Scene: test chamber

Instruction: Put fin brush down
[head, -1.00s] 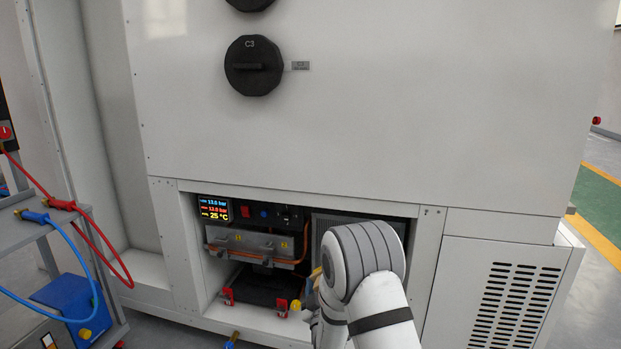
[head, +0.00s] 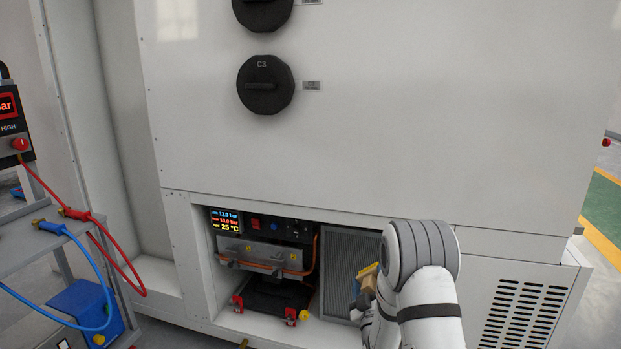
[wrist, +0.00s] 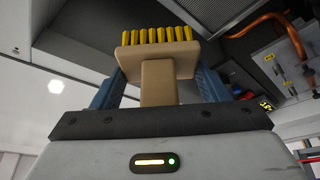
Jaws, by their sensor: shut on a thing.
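The fin brush (wrist: 157,62) has a tan wooden head and handle and a row of yellow bristles. In the wrist view my gripper (wrist: 158,88) is shut on its handle, with a blue finger on each side. The bristles point away from my gripper. In the head view the brush (head: 367,279) shows as a small tan and yellow piece just left of my arm, in front of the grey finned panel. My gripper is mostly hidden there by my own arm.
The open bay holds a finned panel (head: 349,262), a small display (head: 226,221), copper pipe and a black unit (head: 277,295) with red clips. A cart (head: 35,245) with red and blue hoses stands at left. A vented panel (head: 520,305) is at right.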

